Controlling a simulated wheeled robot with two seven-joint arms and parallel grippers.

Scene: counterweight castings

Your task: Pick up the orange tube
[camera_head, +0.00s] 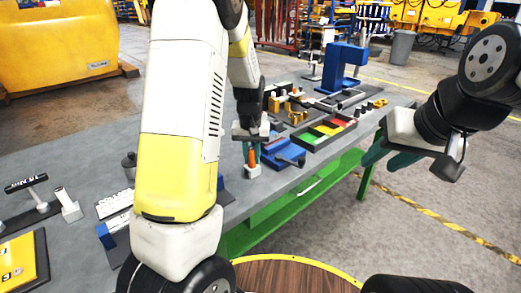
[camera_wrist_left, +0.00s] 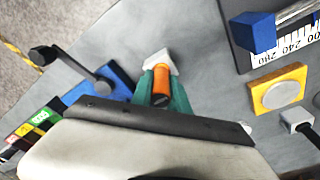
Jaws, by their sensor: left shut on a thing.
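The orange tube (camera_head: 252,155) stands upright at a small white holder (camera_head: 252,173) near the front edge of the grey table. My left gripper (camera_head: 251,158) is shut on the tube, with its teal fingers on either side. In the left wrist view the orange tube (camera_wrist_left: 162,80) sits between the teal fingers (camera_wrist_left: 162,92), with the white holder (camera_wrist_left: 160,60) just beyond. I cannot tell whether the tube is clear of the holder. My right gripper (camera_head: 391,158) is off the table's right side, its teal fingers apart and empty.
A tray with coloured compartments (camera_head: 325,132) and a blue press (camera_head: 343,66) stand further back. A dark canister (camera_head: 129,165) and blocks are left. Free floor lies beyond the table's right edge.

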